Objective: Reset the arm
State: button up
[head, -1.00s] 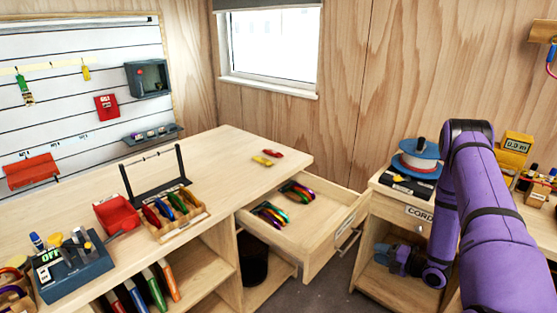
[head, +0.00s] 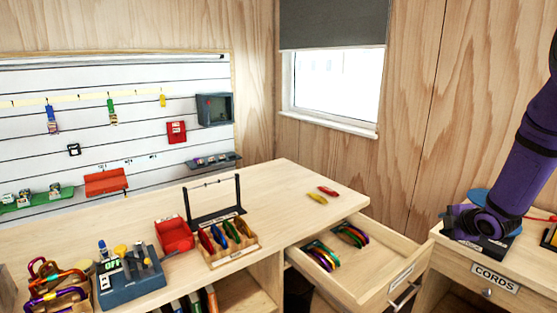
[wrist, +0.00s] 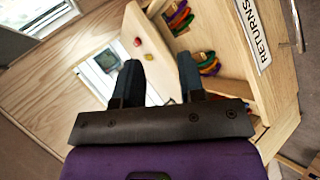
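My purple arm (head: 530,150) reaches in from the right edge of the head view, above the cords cabinet. My gripper (wrist: 160,75) shows in the wrist view with its two dark fingers apart and nothing visible held between them. In the wrist view, the open drawer labelled RETURNS (wrist: 279,98) lies to the right of the fingers.
The open drawer (head: 378,277) juts from the workbench (head: 290,182) and holds several coloured carabiners (head: 322,256). A red and a yellow piece (head: 317,198) lie on the bench. The CORDS cabinet (head: 450,268) stands at right, with a blue spool (head: 476,196) partly hidden behind my arm.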

jog(key=s+a+r+m+g+h, duration=0.15)
jog(key=s+a+r+m, duration=0.3)
jog(key=r, duration=0.55)
jog(key=s+a+r+m+g+h, duration=0.1)
jog(key=s+a+r+m+h, duration=0.2)
jog(key=s+r, duration=0.45)
jog(key=s+a+r+m+g+y, duration=0.1)
jog(key=s+a+r+m, duration=0.1)
jog(key=s, duration=0.6)
jog(key=s+a+r+m+g+y, duration=0.1)
jog(key=s+a+r+m, duration=0.2)
jog(key=s+a, duration=0.3)
jog(key=s+a+r+m+g+y, duration=0.1)
jog(key=s+a+r+m, duration=0.2)
jog(key=s, duration=0.7)
jog(key=shift+s+a+m+y, duration=0.35)
jog(key=shift+a+m, duration=0.1)
jog(key=shift+m, duration=0.6)
